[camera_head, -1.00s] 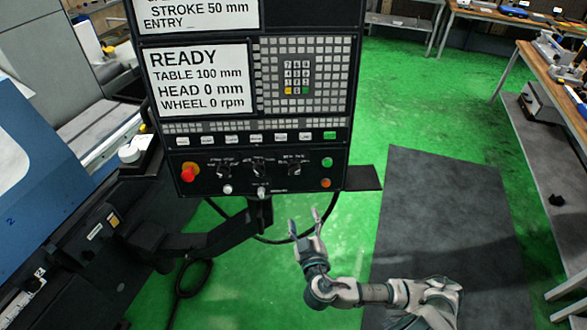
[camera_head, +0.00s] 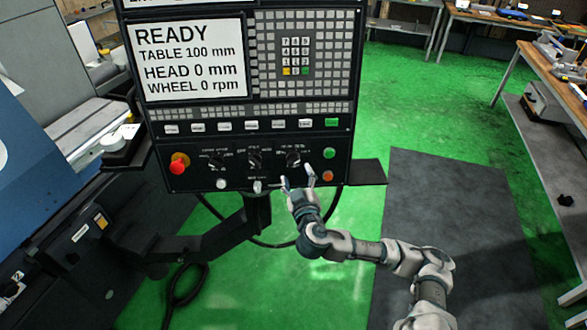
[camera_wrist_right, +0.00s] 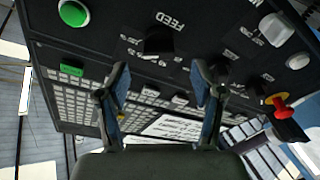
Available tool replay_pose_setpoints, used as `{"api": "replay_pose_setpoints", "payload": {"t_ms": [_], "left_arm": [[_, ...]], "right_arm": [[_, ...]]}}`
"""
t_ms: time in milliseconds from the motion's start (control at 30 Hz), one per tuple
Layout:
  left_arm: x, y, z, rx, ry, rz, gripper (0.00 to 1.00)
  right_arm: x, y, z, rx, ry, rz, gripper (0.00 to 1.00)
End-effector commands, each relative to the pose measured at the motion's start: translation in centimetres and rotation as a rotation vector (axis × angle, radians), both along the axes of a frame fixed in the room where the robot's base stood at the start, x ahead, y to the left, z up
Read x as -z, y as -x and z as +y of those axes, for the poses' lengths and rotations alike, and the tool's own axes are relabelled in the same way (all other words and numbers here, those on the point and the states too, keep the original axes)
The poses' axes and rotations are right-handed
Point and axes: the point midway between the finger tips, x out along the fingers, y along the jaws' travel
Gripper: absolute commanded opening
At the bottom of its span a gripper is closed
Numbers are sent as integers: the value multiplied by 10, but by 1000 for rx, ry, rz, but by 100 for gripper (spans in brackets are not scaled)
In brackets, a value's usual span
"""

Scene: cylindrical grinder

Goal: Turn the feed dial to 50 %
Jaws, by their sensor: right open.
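The feed dial (camera_head: 293,158) is a black knob, the rightmost of the dials on the dark control panel. In the right wrist view the panel appears upside down, and the feed dial (camera_wrist_right: 158,42) sits beside its FEED label. The dial's exact setting is too small to read. My right gripper (camera_head: 298,178) is open and empty just below the feed dial, with its fingers pointing up toward the panel. In the right wrist view the dial lies beyond and between the open fingertips (camera_wrist_right: 159,68), apart from them. My left gripper is in neither view.
A red emergency stop (camera_head: 179,163) is at the panel's left. Green (camera_head: 329,153) and orange (camera_head: 328,176) buttons sit right of the feed dial. A small shelf (camera_head: 360,172) juts out at the right. The screen (camera_head: 190,60) reads READY. Open green floor lies below.

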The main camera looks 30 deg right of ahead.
Motion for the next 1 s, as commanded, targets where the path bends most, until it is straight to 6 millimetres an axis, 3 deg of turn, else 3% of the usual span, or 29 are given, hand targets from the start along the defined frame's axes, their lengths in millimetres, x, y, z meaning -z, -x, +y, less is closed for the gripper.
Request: {"api": "replay_pose_setpoints", "payload": {"t_ms": [100, 300, 633, 667, 900, 1000], "left_arm": [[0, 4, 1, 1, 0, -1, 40], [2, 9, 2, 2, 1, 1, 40], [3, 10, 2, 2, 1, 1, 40], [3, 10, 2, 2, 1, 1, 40], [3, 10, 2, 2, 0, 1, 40], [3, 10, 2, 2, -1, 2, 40]], "right_arm": [[-3, -21, -9, 2, 1, -2, 67], [-1, -42, -15, -1, 1, 0, 67], [0, -46, -17, -1, 0, 0, 67], [0, -46, -17, -1, 0, 0, 65], [0, -46, -18, -2, 0, 0, 7], [1, -46, -18, -2, 0, 1, 7]]}}
